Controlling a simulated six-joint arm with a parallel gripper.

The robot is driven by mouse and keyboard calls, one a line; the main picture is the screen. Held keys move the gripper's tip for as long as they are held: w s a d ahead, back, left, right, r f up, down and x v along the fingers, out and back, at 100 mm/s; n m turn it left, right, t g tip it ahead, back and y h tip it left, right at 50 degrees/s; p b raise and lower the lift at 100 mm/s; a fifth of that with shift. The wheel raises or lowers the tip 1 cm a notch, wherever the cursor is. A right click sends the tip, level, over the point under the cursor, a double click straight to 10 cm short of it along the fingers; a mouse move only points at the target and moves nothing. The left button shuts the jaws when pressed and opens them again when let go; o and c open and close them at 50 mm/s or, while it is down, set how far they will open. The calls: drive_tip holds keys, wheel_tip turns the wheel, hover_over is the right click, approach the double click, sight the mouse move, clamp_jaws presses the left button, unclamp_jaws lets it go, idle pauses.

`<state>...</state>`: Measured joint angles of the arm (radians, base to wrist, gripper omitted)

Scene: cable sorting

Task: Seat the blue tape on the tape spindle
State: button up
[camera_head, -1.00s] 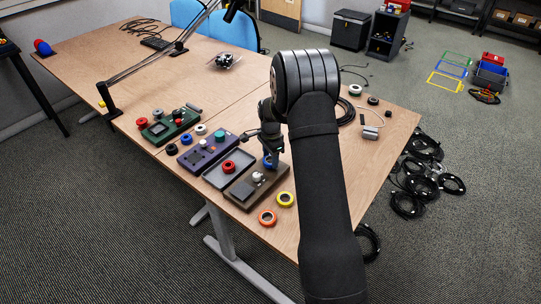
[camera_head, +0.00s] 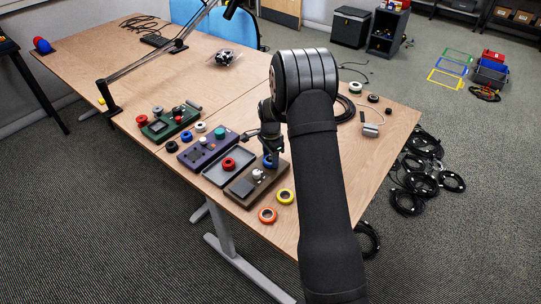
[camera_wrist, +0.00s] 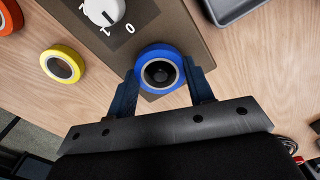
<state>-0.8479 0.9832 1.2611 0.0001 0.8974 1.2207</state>
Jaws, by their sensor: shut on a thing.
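My gripper (camera_wrist: 162,92) is shut on the blue tape (camera_wrist: 160,48), with one finger on each side of the roll. The blue tape also shows in the head view (camera_head: 267,161), partly hidden by my gripper. A dark round post, the tape spindle (camera_wrist: 160,73), shows inside the roll's pale core. The roll appears to be around it, at the end of the brown box (camera_wrist: 185,30). I cannot tell from these views how far down the roll is or whether it touches the box.
A white knob (camera_wrist: 104,10) stands on the box beside the roll. A yellow tape (camera_wrist: 62,64) and an orange tape (camera_head: 267,216) lie on the table nearby. A grey tray (camera_head: 216,178) with a red tape (camera_head: 229,164) adjoins the box. Purple and green devices stand farther left.

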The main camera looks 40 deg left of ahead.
drive_tip(key=o, duration=1.4)
drive_tip(key=shift+r, duration=3.45)
drive_tip(key=shift+f, duration=3.5)
drive_tip(key=shift+r, duration=0.15)
